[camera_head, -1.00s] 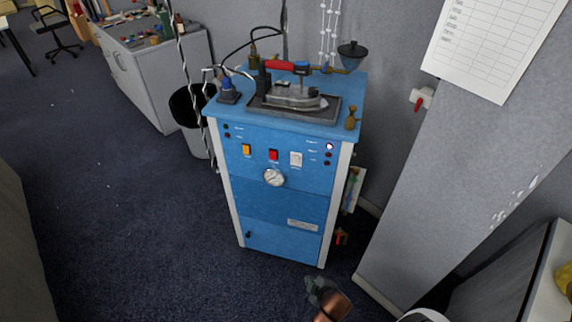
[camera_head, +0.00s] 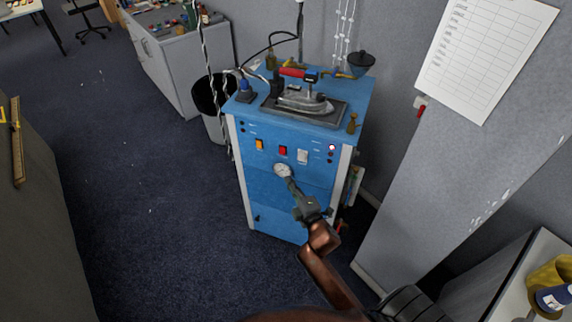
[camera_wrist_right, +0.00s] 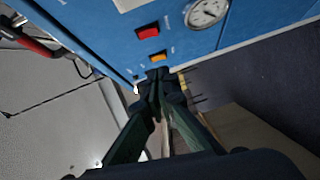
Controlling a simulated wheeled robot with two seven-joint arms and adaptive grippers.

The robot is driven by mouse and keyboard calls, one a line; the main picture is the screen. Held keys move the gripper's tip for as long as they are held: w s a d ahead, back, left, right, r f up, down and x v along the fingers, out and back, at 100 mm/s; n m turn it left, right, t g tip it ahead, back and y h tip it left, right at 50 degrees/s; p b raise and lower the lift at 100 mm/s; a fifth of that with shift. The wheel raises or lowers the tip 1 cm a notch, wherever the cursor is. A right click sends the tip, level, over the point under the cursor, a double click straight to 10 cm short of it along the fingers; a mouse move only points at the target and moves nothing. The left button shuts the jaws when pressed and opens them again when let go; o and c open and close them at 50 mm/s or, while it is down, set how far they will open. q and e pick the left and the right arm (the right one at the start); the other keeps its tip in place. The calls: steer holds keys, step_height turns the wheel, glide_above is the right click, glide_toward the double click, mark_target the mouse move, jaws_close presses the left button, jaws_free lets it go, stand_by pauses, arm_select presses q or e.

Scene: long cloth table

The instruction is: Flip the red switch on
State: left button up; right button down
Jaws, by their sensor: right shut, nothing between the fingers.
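The red switch also shows in the right wrist view (camera_wrist_right: 147,33), with the orange switch (camera_wrist_right: 157,57) nearer the fingertips. My right gripper (camera_head: 291,184) is shut and empty. In the head view, its tips appear just below the round gauge (camera_head: 283,170). In the wrist view, the shut fingertips (camera_wrist_right: 156,76) appear beside the orange switch. I cannot tell whether they touch the panel. My left gripper is not in view.
An iron (camera_head: 302,100) rests on the machine's top. A grey bin (camera_head: 213,108) stands at left, near a grey cabinet (camera_head: 186,60). A grey wall (camera_head: 420,190) with a paper sheet (camera_head: 486,50) is at right. Open carpet lies to the left.

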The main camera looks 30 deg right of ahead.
steer(key=b, duration=0.1)
glide_toward(279, 153)
steer(key=w+a, duration=0.2)
steer(key=w, duration=0.1)
steer(key=shift+w+d+f+b, duration=0.15)
steer(key=shift+w+d+b, duration=0.25)
steer(key=shift+w+d, duration=1.05)
steer(key=shift+s+d, duration=0.1)
steer(key=shift+s, duration=0.1)
